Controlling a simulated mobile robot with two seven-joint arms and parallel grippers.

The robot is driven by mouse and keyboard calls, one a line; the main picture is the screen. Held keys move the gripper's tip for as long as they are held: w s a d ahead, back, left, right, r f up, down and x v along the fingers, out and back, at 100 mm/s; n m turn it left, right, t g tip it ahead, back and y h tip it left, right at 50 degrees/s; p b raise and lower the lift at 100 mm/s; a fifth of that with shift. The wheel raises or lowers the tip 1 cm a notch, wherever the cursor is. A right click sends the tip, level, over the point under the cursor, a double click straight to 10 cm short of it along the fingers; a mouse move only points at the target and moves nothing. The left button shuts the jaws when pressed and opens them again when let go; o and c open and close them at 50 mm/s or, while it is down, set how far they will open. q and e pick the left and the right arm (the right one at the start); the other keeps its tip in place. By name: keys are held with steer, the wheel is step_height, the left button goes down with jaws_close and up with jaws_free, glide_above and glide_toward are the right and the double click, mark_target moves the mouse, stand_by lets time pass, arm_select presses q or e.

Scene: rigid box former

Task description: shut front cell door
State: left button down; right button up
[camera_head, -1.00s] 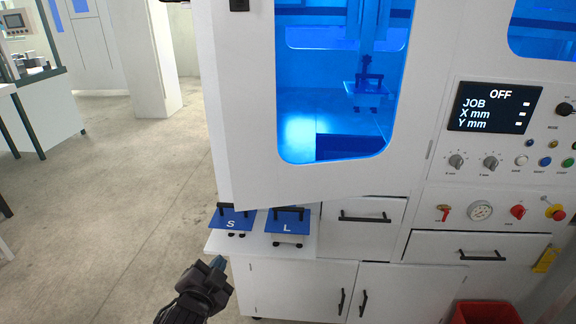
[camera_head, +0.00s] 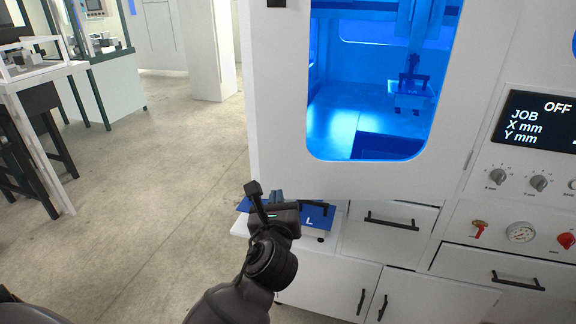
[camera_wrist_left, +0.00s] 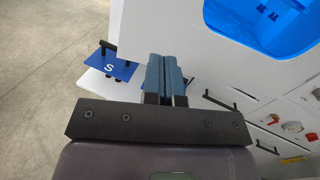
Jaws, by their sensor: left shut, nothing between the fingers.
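The front cell door (camera_head: 280,120) is a white panel with a large window, through which the blue-lit cell shows. It also shows in the left wrist view (camera_wrist_left: 165,28). Its lower left corner juts out over the shelf with the plates, so it appears to stand ajar, with hinges on the right side. My left gripper (camera_head: 277,196) is just below the door's lower left part in the head view. In the left wrist view its blue fingers (camera_wrist_left: 166,75) are together and empty, pointing toward the door's lower edge. I cannot tell whether they touch it. My right gripper is not in view.
Blue plates with black handles lie on a white shelf below the door: L (camera_head: 318,217) and, in the wrist view, S (camera_wrist_left: 112,66). Drawers (camera_head: 385,228) and the control panel (camera_head: 535,120) are to the right. The floor (camera_head: 160,200) at left is clear.

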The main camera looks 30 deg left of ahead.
mark_target(279, 160)
arm_select(q)
steer(key=shift+m, duration=0.8)
steer(key=x, duration=1.2)
steer(key=shift+w+a+f, duration=0.1)
steer(key=shift+a+f, duration=0.05)
steer(key=shift+a, duration=0.15)
steer(key=shift+x, duration=0.75)
